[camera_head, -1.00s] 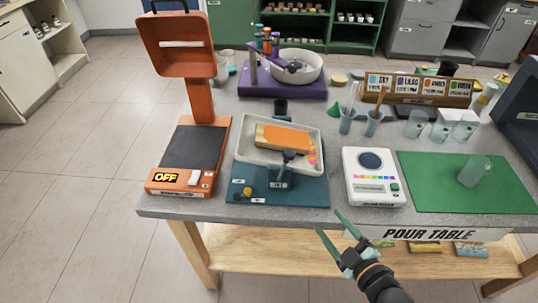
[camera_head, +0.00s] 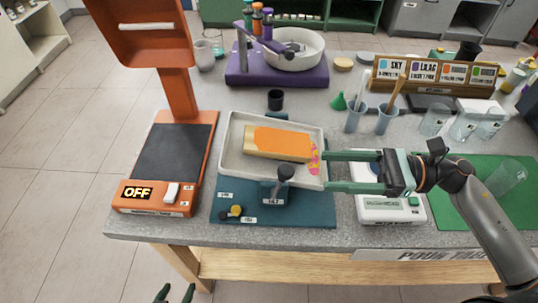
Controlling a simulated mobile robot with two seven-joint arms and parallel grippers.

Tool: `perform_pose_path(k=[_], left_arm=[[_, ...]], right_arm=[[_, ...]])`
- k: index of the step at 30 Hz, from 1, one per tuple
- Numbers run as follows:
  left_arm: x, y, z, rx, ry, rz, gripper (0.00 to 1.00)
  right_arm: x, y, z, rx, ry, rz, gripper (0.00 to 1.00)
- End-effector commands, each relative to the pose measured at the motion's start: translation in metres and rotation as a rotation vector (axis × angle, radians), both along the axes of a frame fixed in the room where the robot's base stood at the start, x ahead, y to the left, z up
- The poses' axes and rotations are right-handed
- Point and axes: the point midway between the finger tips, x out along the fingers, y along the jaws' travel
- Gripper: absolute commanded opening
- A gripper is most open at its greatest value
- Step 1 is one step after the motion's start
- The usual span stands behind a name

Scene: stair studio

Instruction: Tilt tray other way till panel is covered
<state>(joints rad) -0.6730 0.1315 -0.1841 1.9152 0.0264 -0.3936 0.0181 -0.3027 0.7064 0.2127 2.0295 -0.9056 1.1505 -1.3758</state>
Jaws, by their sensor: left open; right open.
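The white tray (camera_head: 231,155) sits on a teal tilting base (camera_head: 310,209), its far-left corner looking slightly higher. In it lies a wooden panel (camera_head: 263,153) with orange paint over most of its top; bare wood shows at its left end and front side. A pink and yellow patch (camera_head: 314,158) is at the panel's right end. A dark knobbed lever (camera_head: 285,174) stands in front of the tray. My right gripper (camera_head: 326,171) is open, its fingers pointing left at the tray's right rim; contact is unclear. My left gripper (camera_head: 175,293) is open and empty at the bottom edge, below the table.
An orange stand with an OFF display (camera_head: 138,193) is close on the left. A white scale (camera_head: 392,208) lies partly under my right gripper. A green mat (camera_head: 455,213) with a clear cup is at right. Cups with sticks (camera_head: 355,121) and a purple stand (camera_head: 275,82) are behind.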

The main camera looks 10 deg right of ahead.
Motion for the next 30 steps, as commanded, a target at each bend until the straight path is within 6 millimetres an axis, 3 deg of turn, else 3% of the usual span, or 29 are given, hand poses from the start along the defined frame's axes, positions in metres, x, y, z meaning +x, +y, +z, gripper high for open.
perform_pose_path(k=[5,18,24,30], left_arm=[[-0.003,0.000,0.006,0.000,0.007,0.000,0.66],[-0.005,0.000,0.032,0.000,0.010,0.000,0.66],[-0.004,0.000,0.036,0.000,0.009,0.000,0.66],[-0.004,0.000,0.036,0.000,0.009,-0.001,0.66]], right_arm=[[0.005,0.019,0.003,-0.002,-0.006,0.005,0.66],[0.028,0.099,0.004,0.003,-0.002,0.002,0.66],[0.033,0.116,0.001,0.002,0.000,0.002,0.66],[0.034,0.119,0.000,0.000,0.001,0.001,0.66]])
